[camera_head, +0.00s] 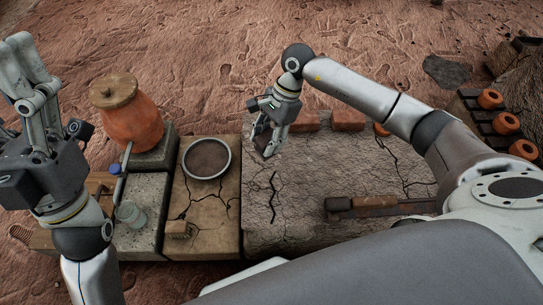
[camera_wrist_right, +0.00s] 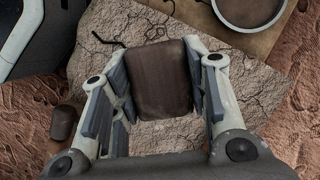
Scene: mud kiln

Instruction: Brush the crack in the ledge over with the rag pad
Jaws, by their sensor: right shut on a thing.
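The ledge (camera_head: 310,220) is a grey-brown slab in the middle of the head view. A dark jagged crack (camera_head: 272,197) runs along its left part. The crack also shows at the upper left of the right wrist view (camera_wrist_right: 107,40). My right gripper (camera_head: 268,148) is over the ledge's far left part, beyond the crack. In the wrist view it is shut on a dark brown block-like pad (camera_wrist_right: 163,80), which I take as the rag pad. Whether the pad touches the ledge is unclear. My left gripper (camera_head: 30,75) points up at the far left; its jaw opening is unclear.
An orange lidded jar (camera_head: 130,115) and a glass jar (camera_head: 131,214) stand farther left. A dark-headed tool (camera_head: 375,204) lies on the ledge's right. Bricks (camera_head: 348,119) line its back.

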